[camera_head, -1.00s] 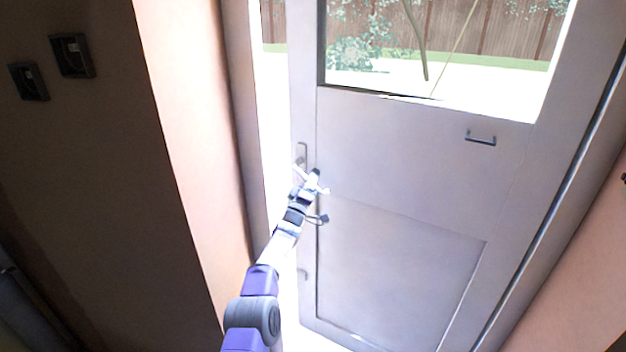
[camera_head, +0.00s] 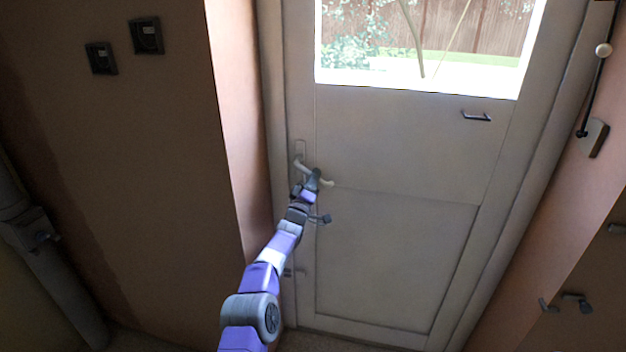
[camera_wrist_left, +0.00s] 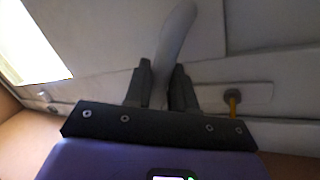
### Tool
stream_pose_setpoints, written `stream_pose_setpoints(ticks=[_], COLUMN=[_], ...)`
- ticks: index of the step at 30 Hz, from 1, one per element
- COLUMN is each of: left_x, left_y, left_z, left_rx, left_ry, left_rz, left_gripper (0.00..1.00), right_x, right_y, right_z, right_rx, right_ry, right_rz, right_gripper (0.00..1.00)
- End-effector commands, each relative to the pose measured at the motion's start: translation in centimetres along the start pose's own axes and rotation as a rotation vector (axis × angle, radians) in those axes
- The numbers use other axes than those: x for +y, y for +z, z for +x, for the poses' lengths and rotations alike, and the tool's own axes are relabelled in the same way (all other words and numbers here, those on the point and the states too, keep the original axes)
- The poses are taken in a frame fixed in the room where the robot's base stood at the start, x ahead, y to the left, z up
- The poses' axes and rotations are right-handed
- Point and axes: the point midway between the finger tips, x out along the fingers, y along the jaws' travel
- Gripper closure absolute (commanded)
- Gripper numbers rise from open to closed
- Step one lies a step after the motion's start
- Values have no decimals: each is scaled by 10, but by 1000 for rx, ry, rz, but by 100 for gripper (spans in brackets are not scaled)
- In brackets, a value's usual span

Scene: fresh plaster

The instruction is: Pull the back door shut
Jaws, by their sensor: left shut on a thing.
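The back door (camera_head: 400,150) is a pale panelled door with a window in its upper part. It sits in its frame, with no bright gap showing along its left edge. A pale lever handle (camera_head: 326,183) is on the door's left side. My left gripper (camera_head: 314,174) is at the handle and shut on it. In the left wrist view the handle (camera_wrist_left: 176,45) passes up between the two dark fingers of the gripper (camera_wrist_left: 162,88). My right gripper is not in view.
A small dark pull (camera_head: 477,116) is on the door's right side. Two dark switches (camera_head: 146,36) are on the left wall. A pipe (camera_head: 55,270) stands at the lower left.

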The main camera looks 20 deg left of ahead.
Motion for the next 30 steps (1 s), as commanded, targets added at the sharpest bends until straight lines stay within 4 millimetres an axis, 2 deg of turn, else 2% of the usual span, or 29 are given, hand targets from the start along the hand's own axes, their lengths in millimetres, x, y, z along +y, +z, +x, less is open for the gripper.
stream_pose_setpoints(ticks=[1, 2, 6, 20, 30], left_x=[1, 1, 2, 1, 3], left_y=[-4, -4, -4, -3, -3], left_z=[0, 0, 1, -4, -26], left_rx=[5, 6, 5, 1, 3], left_ry=[2, 2, 3, 2, 2], left_rz=[3, 4, 4, 2, 3], left_gripper=[100, 74, 54, 54, 54], right_x=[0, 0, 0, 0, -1], right_y=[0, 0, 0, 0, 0], right_z=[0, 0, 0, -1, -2], right_rx=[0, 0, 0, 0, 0], right_ry=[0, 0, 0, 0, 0], right_rz=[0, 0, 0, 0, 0], right_gripper=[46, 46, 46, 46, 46])
